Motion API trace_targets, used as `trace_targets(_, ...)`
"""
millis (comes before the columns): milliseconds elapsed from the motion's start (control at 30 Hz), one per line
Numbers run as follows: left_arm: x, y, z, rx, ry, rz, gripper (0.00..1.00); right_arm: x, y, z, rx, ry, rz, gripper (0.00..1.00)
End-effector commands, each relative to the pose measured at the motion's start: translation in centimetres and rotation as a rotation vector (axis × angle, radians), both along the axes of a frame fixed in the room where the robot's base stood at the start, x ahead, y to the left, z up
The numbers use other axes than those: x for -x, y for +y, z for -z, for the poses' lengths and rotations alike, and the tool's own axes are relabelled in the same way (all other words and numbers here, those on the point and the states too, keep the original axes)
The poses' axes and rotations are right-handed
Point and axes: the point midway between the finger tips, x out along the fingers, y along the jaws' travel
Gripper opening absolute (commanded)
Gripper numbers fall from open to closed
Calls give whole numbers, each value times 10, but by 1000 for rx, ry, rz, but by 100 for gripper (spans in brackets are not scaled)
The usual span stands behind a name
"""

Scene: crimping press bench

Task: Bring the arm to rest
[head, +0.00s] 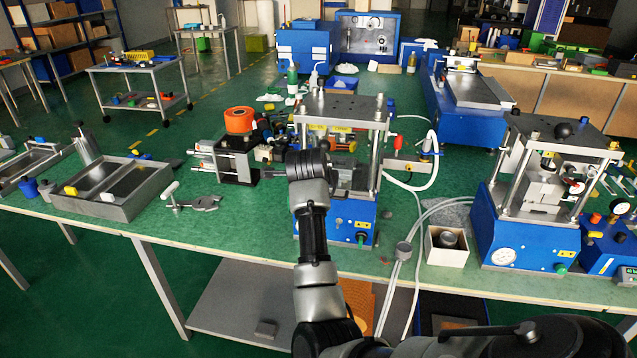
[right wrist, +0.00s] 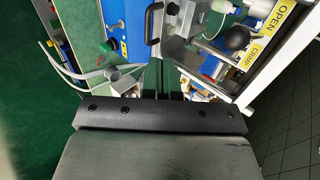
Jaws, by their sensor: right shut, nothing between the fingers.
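My right arm reaches up from the bottom of the head view to the middle crimping press (head: 345,108). Its wrist is in front of the press's left side, and hides part of the press and the fingers. In the right wrist view the right gripper (right wrist: 166,82) is shut and empty. A black-knobbed lever (right wrist: 235,38) lies to its upper right, apart from the fingers, beside yellow labels reading OPEN (right wrist: 281,17) and CRIMP (right wrist: 256,50). My left gripper is not in view.
A second press (head: 525,240) with a gauge stands at the right. A small white box (head: 446,256) and pale hoses (head: 399,262) lie between the presses. A grey tray (head: 100,205), a clamp-like tool (head: 195,204) and an orange spool (head: 239,121) are on the left.

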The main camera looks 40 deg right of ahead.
Motion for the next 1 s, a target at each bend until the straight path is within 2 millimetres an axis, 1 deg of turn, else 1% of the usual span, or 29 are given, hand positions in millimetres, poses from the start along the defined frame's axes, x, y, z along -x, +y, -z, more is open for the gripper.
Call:
trace_targets(100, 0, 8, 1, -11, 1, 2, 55, 3, 3, -4, 0, 1, 1, 0)
trace_targets(267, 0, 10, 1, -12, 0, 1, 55, 3, 4, -4, 2, 3, -2, 0)
trace_targets(367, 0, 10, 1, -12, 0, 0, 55, -1, 8, 10, 29, 39, -52, 0)
trace_targets(433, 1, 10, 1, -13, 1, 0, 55, -6, 15, 36, 77, 104, -144, 0)
trace_targets(467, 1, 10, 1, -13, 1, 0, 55, -9, 20, 51, 104, 140, -199, 0)
trace_targets(500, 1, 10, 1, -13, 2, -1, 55, -12, 28, 75, 144, 195, -282, 0)
trace_targets(567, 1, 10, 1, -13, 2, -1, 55, -13, 42, 116, 207, 284, -426, 0)
trace_targets(600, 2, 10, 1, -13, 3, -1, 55, -11, 51, 146, 248, 344, -526, 0)
trace_targets(667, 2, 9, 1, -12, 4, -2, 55, -5, 66, 189, 303, 424, -672, 0)
trace_targets(700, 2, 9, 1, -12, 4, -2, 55, 2, 76, 218, 335, 475, -765, 0)
trace_targets(733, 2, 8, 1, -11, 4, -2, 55, 9, 83, 239, 356, 509, -834, 0)
trace_targets(767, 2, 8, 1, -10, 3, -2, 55, 17, 90, 260, 377, 542, -899, 0)
trace_targets(800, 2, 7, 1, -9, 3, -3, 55, 29, 99, 287, 402, 584, -987, 0)
trace_targets(867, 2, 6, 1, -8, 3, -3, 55, 51, 112, 326, 435, 641, -1114, 0)
trace_targets(900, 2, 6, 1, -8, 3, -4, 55, 67, 120, 351, 453, 675, -1196, 0)
trace_targets(967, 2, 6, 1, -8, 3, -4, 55, 94, 131, 386, 478, 722, -1315, 0)
trace_targets(1000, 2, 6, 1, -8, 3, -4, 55, 114, 138, 409, 493, 751, -1392, 0)
